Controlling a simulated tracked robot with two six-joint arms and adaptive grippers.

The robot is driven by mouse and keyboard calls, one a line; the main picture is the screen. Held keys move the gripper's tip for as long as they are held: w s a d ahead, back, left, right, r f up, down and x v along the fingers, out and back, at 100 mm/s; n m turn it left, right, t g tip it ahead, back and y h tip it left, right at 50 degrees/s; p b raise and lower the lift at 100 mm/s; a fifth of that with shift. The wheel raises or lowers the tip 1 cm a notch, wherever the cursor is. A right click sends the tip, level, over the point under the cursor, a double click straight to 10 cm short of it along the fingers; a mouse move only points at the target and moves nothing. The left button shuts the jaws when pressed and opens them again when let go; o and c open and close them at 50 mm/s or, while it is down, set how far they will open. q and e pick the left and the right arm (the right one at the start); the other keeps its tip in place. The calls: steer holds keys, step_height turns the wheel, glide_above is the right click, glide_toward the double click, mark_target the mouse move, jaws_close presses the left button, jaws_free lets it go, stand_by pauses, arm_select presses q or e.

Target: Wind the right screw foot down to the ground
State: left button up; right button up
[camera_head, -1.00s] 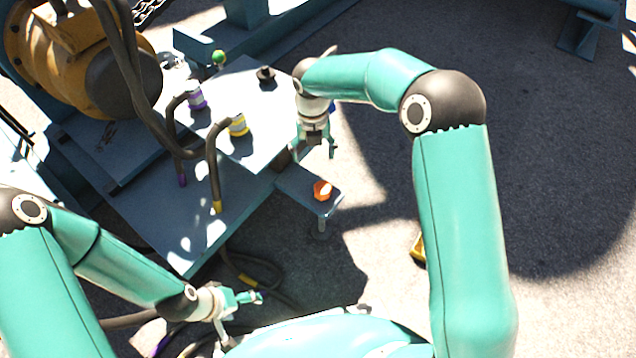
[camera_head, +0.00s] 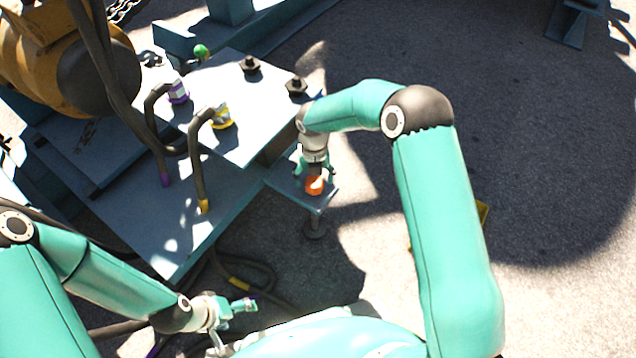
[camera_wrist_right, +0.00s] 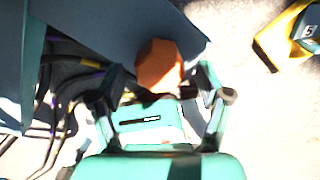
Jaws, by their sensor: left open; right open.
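The screw foot has an orange hex head (camera_head: 314,185) on top of a small blue-grey bracket plate (camera_head: 283,182). Its round foot (camera_head: 315,230) shows below the plate, in shadow; whether it touches the ground I cannot tell. My right gripper (camera_head: 314,172) is open just behind the orange head in the head view. In the right wrist view the orange head (camera_wrist_right: 159,65) lies just beyond the open fingertips of my right gripper (camera_wrist_right: 172,92), roughly between them. My left gripper (camera_head: 240,305) is open and empty, low at the left.
A blue-grey bench (camera_head: 240,135) carries purple and yellow cable plugs (camera_head: 222,117) and black knobs (camera_head: 250,64). Cables lie on the ground below it. A yellow object (camera_wrist_right: 290,35) lies on the ground at the right.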

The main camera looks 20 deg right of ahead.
steer(key=shift+f, duration=0.75)
steer(key=shift+c, duration=0.3)
steer(key=c, duration=1)
steer(key=shift+d, duration=0.4)
steer(key=shift+a, duration=0.25)
steer(key=shift+c, duration=0.2)
